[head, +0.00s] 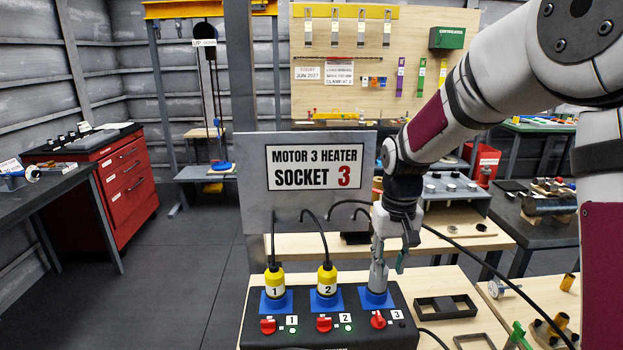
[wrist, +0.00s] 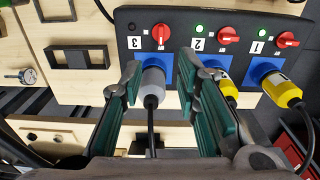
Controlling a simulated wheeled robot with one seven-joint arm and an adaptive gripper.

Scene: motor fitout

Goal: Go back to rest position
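The black socket box (head: 340,339) stands on the wooden bench under the sign "MOTOR 3 HEATER SOCKET 3" (head: 316,167). A grey plug (wrist: 152,84) with a black cable is seated in the blue socket 3. My gripper (head: 384,258) is over that plug, pointing down. In the wrist view its two green-padded fingers (wrist: 160,82) are apart, one on each side of the plug, with a gap showing. Yellow plugs sit in socket 1 (head: 274,282) and socket 2 (head: 327,281).
Red switches 1 (head: 268,327) and 2 (head: 323,324) have lit green lamps. Switch 3 (head: 378,320) is turned differently and its lamp is dark. Black brackets (head: 446,306) lie right of the box. A red cabinet (head: 122,180) stands left, with clear floor before it.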

